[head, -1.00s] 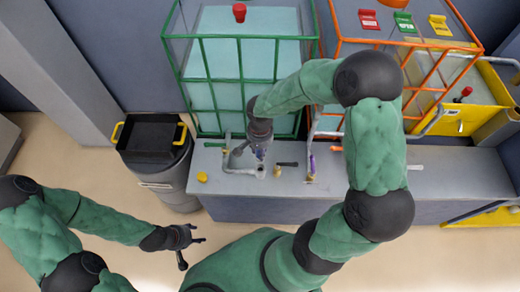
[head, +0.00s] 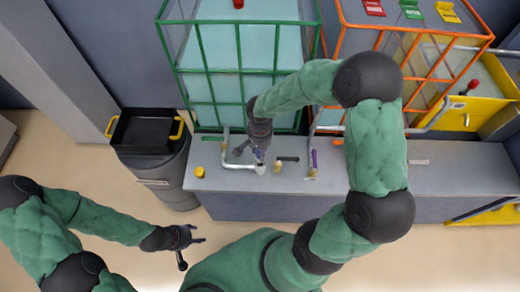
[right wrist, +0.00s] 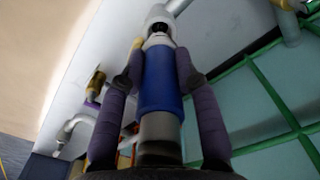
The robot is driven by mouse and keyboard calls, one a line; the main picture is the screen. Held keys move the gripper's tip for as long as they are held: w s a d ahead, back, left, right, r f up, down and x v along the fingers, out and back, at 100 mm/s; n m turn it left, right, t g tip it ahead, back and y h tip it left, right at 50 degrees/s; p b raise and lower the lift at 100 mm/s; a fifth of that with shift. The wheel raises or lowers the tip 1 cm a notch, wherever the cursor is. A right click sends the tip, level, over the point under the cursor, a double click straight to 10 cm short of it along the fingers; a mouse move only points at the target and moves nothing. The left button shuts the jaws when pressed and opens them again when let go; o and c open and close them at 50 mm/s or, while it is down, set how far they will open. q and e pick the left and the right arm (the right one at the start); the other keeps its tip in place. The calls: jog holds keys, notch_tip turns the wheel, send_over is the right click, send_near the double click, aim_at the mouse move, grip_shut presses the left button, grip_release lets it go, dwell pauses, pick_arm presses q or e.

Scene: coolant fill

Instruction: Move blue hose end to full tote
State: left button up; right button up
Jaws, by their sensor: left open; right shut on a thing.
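The blue hose end (right wrist: 161,80) is between the two fingers of my right gripper (right wrist: 160,75) in the right wrist view. Its tip points at the mouth of a pale grey pipe fitting (right wrist: 160,20); I cannot tell whether it is seated in it. In the head view my right gripper (head: 257,152) is just above the bent grey pipe (head: 238,165) in front of the green-caged tote (head: 240,100), which holds pale blue liquid high up. An orange-caged tote (head: 341,30) stands to its right. My left gripper (head: 188,241) is open and empty, away from the bench.
A grey bench (head: 225,180) runs in front of the totes. A yellow cap (head: 199,172) lies on its left part. A purple-handled fitting (head: 313,158) stands right of my right gripper. A dark bin (head: 160,170) stands left of the bench.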

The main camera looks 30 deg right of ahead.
jog(key=shift+f+b, duration=0.35)
jog(key=shift+f, duration=0.25)
jog(key=shift+b, duration=0.45)
dwell(1.4)
jog(key=shift+f+b, duration=1.6)
jog(key=shift+f, duration=0.1)
jog(key=shift+r, duration=0.25)
jog(key=shift+r+p, duration=1.05)
jog(key=shift+r, duration=0.15)
jog(key=shift+b, duration=0.35)
dwell(1.5)
jog(key=shift+f+b, duration=0.4)
jog(key=shift+f, duration=0.05)
